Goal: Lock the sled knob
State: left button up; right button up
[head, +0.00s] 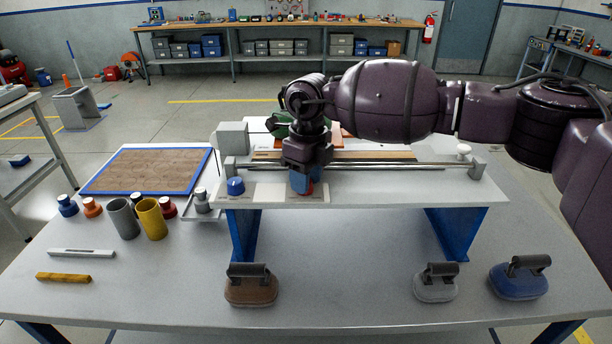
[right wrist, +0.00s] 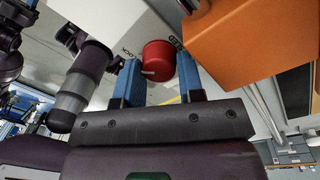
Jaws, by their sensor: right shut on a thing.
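My right gripper (head: 303,183) reaches down at the front of the raised white bench rig (head: 400,187). In the right wrist view its two blue fingers (right wrist: 160,84) are shut on a red knob (right wrist: 158,55). A pale pointer mark shows on the knob's side. The word LOCK is printed on the white panel to the left of the knob; a second label to its right is partly hidden. In the head view only a sliver of the red knob (head: 311,188) shows behind the fingers. My left gripper is in neither view.
A blue knob (head: 236,186) sits left of my gripper on the rig. A metal rail (head: 400,165) runs behind it. An orange block (right wrist: 255,40) is close to the right finger. Handled weights (head: 250,288) stand in front; cups (head: 151,220) stand at left.

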jog(key=shift+r, duration=0.1)
dwell(0.3)
jog(key=o, duration=0.9)
jog(key=r, duration=1)
jog(key=shift+w+d+r+b, duration=0.25)
jog(key=shift+w+r+b, duration=0.1)
jog(key=shift+b, duration=0.05)
jog(key=shift+s, duration=0.1)
